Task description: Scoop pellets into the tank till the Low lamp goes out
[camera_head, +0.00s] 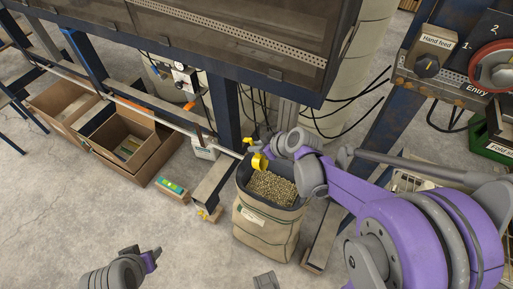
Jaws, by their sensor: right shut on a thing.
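A tan sack (262,235) of pellets (272,187) stands open on the floor below the machine. My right arm reaches in from the right, and my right gripper (268,149) is above the sack's back left rim. It is shut on a yellow scoop (259,162), which hangs at the rim over the sack's opening. Whether the scoop holds pellets is too small to tell. My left gripper (152,257) is low in the picture, away from the sack; its fingers are too small to read. I cannot make out the tank or the Low lamp.
Cardboard boxes (150,168) stand on the floor at the left. A small box with a coloured top (172,187) lies nearer the sack. A blue machine post (222,115) and dark cables are close behind. A Hand feed knob (427,66) is at upper right. Floor at lower left is clear.

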